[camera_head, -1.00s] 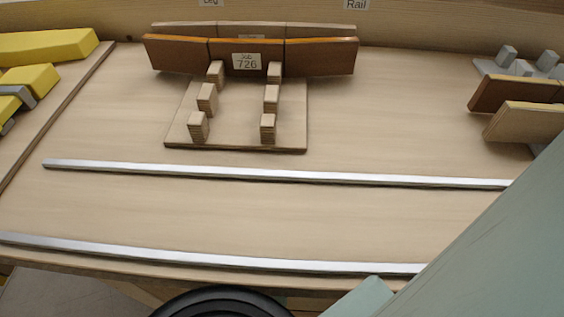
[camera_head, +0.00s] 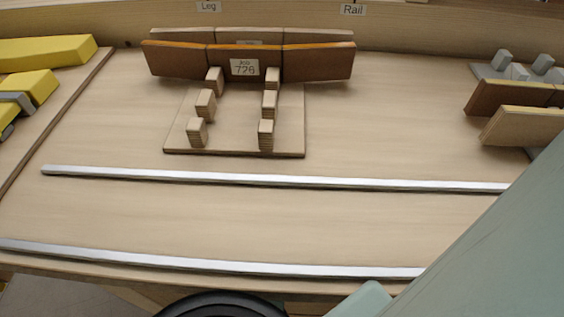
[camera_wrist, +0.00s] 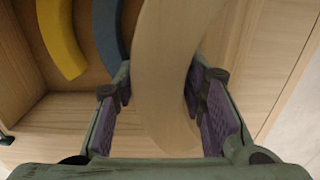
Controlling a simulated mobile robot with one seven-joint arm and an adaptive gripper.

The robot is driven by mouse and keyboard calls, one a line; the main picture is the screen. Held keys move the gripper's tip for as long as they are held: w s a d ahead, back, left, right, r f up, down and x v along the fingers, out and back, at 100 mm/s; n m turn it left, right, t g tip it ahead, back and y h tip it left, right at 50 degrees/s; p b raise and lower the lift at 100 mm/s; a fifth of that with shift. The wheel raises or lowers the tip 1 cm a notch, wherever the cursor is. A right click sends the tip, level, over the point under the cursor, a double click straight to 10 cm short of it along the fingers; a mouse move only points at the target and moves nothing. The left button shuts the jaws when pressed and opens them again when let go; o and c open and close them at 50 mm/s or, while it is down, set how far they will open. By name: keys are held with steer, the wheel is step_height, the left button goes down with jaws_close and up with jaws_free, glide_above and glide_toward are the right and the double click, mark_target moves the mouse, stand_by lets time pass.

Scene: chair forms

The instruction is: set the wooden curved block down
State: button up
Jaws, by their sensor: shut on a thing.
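The wooden curved block (camera_wrist: 165,50) is pale and plain, and shows only in the wrist view. My gripper (camera_wrist: 162,92) is shut on it, with a purple-padded finger on each side. The block runs from the top edge down between the fingers. Its upper end is cut off by the picture. In the head view the block and my gripper are out of sight; only my pale green arm shows at the lower right.
In the wrist view, a yellow curved piece (camera_wrist: 60,40) and a blue curved piece (camera_wrist: 108,30) lie in a wooden compartment left of the block. In the head view, a pegged board (camera_head: 235,125) with brown pieces (camera_head: 180,62) stands at the back; two metal rails (camera_head: 330,181) cross the table.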

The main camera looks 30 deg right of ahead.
steer(key=shift+r, duration=0.65)
steer(key=w+a+f+n, duration=0.2)
steer(key=w+a, duration=0.1)
steer(key=a, duration=0.5)
steer(key=w+a+f+n, duration=0.2)
steer(key=w+a+n, duration=0.1)
steer(key=a, duration=0.6)
steer(key=w+a+f+n, duration=0.2)
steer(key=w+a, duration=0.3)
steer(key=a, duration=0.4)
steer(key=shift+w, duration=0.15)
